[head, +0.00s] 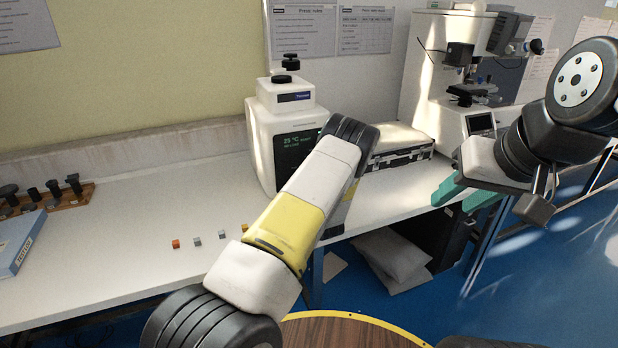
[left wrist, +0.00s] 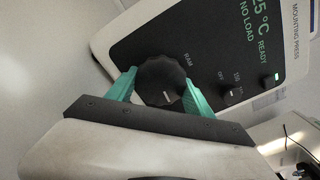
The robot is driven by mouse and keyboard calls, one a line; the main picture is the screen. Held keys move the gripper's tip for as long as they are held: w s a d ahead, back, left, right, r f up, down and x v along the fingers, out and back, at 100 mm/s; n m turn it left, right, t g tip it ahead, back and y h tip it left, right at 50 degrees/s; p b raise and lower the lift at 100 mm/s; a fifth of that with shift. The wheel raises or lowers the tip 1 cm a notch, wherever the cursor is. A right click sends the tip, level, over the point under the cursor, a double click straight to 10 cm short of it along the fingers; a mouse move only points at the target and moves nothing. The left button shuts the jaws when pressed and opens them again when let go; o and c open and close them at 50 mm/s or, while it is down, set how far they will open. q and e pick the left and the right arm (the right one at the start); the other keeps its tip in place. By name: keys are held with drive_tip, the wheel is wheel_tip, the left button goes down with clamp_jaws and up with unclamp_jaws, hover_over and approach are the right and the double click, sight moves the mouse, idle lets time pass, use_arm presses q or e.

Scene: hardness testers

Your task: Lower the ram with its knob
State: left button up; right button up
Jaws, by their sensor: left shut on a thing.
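The mounting press (head: 260,130) is a white machine with a dark front panel, standing on the bench. Its panel, also in the left wrist view (left wrist: 210,40), reads 25 °C, NO LOAD and READY. The black round ram knob (left wrist: 158,84), labelled RAM, has a pale pointer mark. My left gripper (left wrist: 160,76) has its green fingers on both sides of the knob and is shut on it. In the head view my left arm hides the knob and that gripper. My right gripper (head: 466,194) is open and empty, right of the bench.
A smaller selector knob (left wrist: 233,95) sits beside the ram knob. A case (head: 400,147) stands right of the press, with a tester (head: 468,70) behind. Small coloured blocks (head: 197,242) and a blue box (head: 18,245) lie on the left bench.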

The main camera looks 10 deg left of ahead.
use_arm(q)
drive_tip(key=n, duration=0.4)
drive_tip(key=shift+d+n, duration=0.1)
drive_tip(key=shift+n, duration=0.2)
drive_tip(key=n, duration=0.4)
drive_tip(key=shift+n, duration=0.3)
drive_tip(key=n, duration=0.4)
drive_tip(key=shift+r+n, duration=0.1)
drive_tip(key=shift+n, duration=2)
drive_tip(key=shift+r, duration=0.1)
drive_tip(key=o, duration=1.4)
drive_tip(key=shift+c, duration=0.2)
